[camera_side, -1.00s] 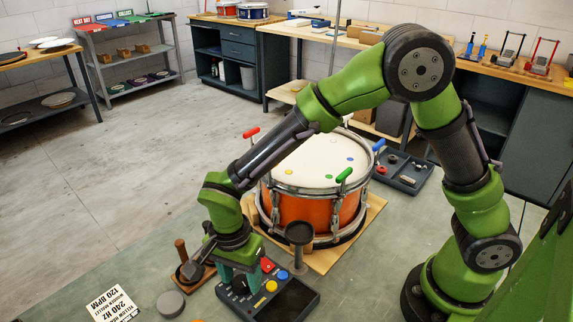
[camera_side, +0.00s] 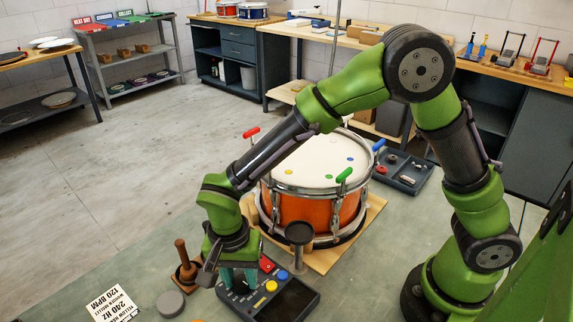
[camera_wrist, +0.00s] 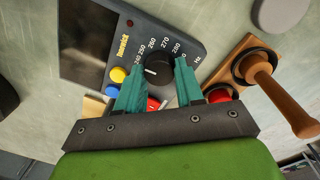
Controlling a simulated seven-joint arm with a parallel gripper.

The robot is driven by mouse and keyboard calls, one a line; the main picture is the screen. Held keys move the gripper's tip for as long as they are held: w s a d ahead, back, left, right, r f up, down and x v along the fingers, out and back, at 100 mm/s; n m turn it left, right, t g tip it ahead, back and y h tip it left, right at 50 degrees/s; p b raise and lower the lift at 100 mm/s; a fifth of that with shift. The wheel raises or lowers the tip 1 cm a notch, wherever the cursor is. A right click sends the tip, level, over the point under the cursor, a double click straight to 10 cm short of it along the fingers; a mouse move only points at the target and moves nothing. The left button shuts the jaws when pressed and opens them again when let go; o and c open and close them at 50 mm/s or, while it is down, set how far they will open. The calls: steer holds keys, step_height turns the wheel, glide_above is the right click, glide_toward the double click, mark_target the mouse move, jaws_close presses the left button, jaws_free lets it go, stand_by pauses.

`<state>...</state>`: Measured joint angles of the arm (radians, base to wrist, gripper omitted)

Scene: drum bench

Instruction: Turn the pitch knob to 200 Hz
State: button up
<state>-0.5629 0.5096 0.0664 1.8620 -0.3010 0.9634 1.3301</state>
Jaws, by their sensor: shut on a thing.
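The pitch knob (camera_wrist: 158,68) is a round black dial on the dark control box (camera_wrist: 130,22), which also shows in the side view (camera_side: 300,311). In the wrist view a white scale runs around the knob, with 250, 260, 270 and 280 readable and "Hz" at one end. A short white mark shows on the knob, toward the low-number side; its exact reading is unclear. My gripper (camera_wrist: 157,66) has its teal fingers on either side of the knob and is shut on it. In the side view my gripper (camera_side: 240,280) hides the knob.
A dark screen (camera_wrist: 85,40) and yellow (camera_wrist: 118,74), blue (camera_wrist: 113,90) and red (camera_wrist: 152,104) buttons lie near the knob. A wooden-handled tool (camera_side: 182,255) stands beside the box. The orange drum (camera_side: 303,213) is behind.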

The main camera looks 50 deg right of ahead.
steer(key=n, duration=0.7)
steer(key=shift+r, duration=0.1)
steer(key=n, duration=0.8)
steer(key=shift+s+t, duration=0.1)
steer(key=shift+t, duration=0.2)
steer(key=n, duration=0.5)
steer(key=shift+n, duration=2.7)
steer(key=o, duration=1)
steer(key=shift+o, duration=0.2)
